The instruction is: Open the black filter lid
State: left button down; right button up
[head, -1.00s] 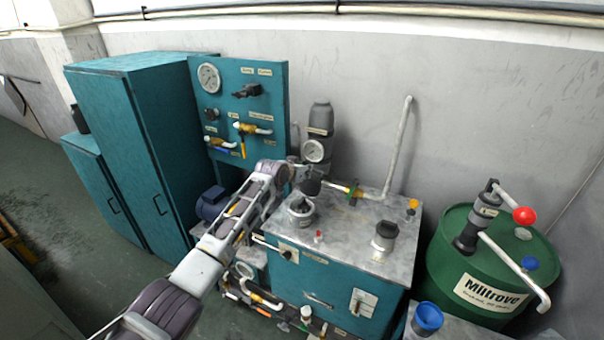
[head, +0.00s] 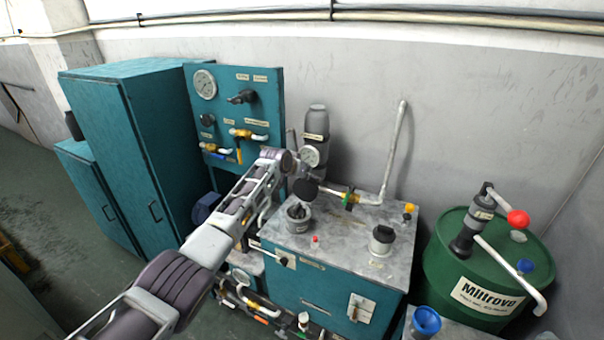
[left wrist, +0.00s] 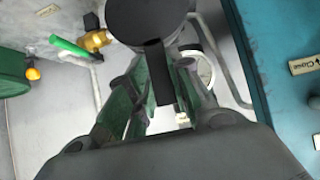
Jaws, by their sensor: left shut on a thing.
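My left arm reaches in from the lower left in the head view. Its gripper (head: 302,174) is over the back left of the tank top. In the left wrist view, the green-lined fingers (left wrist: 150,95) are shut on the black tab of a round black lid (left wrist: 148,18). The lid (head: 305,189) shows in the head view as a dark disc, raised above and slightly behind a grey filter housing (head: 298,224). The housing's top shows something dark, with details too small to tell. My right gripper is not in view.
A second grey cylinder with a black top (head: 382,240) stands on the tank top (head: 345,235). Behind are a pressure gauge (head: 310,156), a green-handled valve (head: 349,199) and a pipe (head: 395,150). A teal gauge panel (head: 262,110) stands left, a green drum (head: 450,255) right.

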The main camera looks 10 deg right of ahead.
pick_arm(q)
jog(key=shift+w+d+r, duration=0.1)
jog(key=shift+w+r, duration=0.1)
jog(key=shift+r, duration=0.4)
jog(key=c, duration=1.3)
grip_release()
jog(key=shift+s, duration=0.1)
jog(key=shift+c, duration=0.2)
jog(key=shift+o, duration=0.3)
jog(key=shift+f, duration=0.4)
jog(key=shift+s+a+r, duration=0.25)
jog(key=shift+s+a, duration=0.05)
jog(key=v, duration=1.1)
jog(key=shift+s+r, duration=0.1)
